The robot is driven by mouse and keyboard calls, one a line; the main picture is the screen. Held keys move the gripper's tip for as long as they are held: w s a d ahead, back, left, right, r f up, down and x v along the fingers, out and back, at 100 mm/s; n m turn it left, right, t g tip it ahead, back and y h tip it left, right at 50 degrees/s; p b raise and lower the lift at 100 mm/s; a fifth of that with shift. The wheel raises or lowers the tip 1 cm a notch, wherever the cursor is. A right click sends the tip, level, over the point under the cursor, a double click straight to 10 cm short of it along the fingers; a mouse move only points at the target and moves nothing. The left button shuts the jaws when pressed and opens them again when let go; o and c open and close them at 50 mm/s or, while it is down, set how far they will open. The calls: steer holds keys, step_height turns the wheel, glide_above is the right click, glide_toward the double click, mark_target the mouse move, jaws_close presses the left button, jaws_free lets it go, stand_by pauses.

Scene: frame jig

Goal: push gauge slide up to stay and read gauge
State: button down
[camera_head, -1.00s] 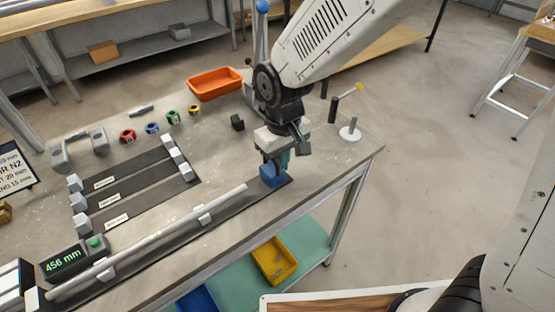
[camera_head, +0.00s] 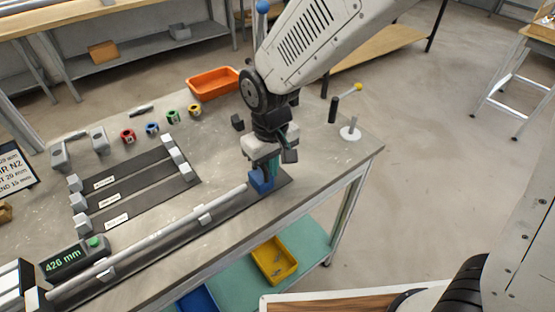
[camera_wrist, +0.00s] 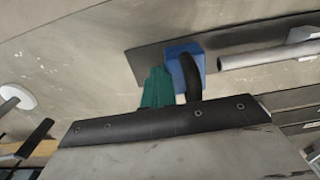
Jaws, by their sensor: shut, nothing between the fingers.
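The blue gauge slide (camera_head: 261,183) sits on the dark gauge rail (camera_head: 278,184) near its right end. The stay, a long grey tube (camera_head: 150,241), lies along the rail to the left of the slide. In the wrist view the slide (camera_wrist: 183,56) shows close to the tube's end (camera_wrist: 226,61), with a narrow gap between them. My gripper (camera_head: 268,165) is shut and empty, down at the slide on the side away from the tube. Its teal and black fingers (camera_wrist: 172,88) overlap the slide in the wrist view. The gauge display (camera_head: 65,262) reads 426 mm.
A green button (camera_head: 94,241) sits by the display. Dark strips with pale blocks (camera_head: 130,180), coloured rings (camera_head: 152,128) and an orange tray (camera_head: 213,82) lie behind the rail. A post with a yellow-tipped lever (camera_head: 350,130) stands at the right. A yellow bin (camera_head: 273,262) is below.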

steer(key=shift+s+a, duration=0.35)
steer(key=shift+a, duration=0.2)
steer(key=shift+s+a, duration=0.35)
steer(key=shift+a, duration=0.2)
stand_by(0.3)
steer(key=shift+w+d+r, duration=0.3)
steer(key=shift+d+r, duration=0.15)
steer(key=shift+r, duration=0.4)
steer(key=shift+w+d+r, duration=0.25)
steer(key=shift+d+r, duration=0.15)
steer(key=shift+r, duration=0.4)
steer(key=shift+w+d+r, duration=0.3)
steer(key=shift+d+r, duration=0.15)
steer(key=shift+r, duration=0.4)
